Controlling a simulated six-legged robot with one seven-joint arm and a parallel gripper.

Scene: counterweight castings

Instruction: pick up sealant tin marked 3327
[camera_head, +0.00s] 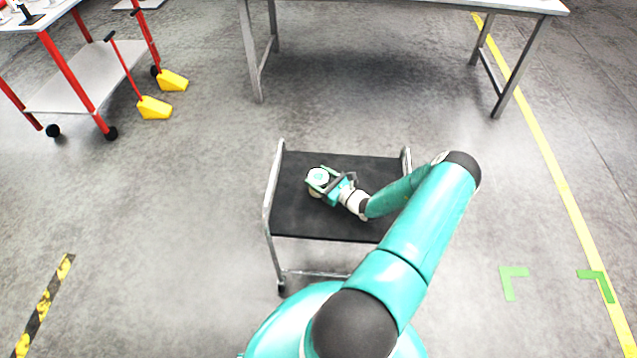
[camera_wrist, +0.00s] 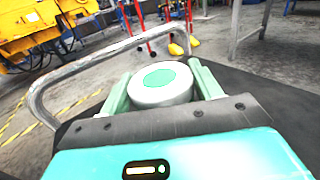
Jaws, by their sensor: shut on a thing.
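A white round tin (camera_wrist: 160,84) with a green disc on its lid sits between the two green fingers of my gripper (camera_wrist: 160,90) in the wrist view. My gripper is shut on it from both sides. In the head view the tin (camera_head: 318,177) is at my gripper (camera_head: 320,182), over the black top of a small cart (camera_head: 300,217). No marking 3327 can be read on the tin. I cannot tell whether the tin rests on the cart top or is just above it.
The cart has a grey tubular handle (camera_wrist: 58,78) at its side. A grey table (camera_head: 400,4) stands behind it. A red-framed trolley (camera_head: 85,80) and yellow wedges (camera_head: 154,108) are at the upper left. The rest of the cart top looks empty, and open floor surrounds it.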

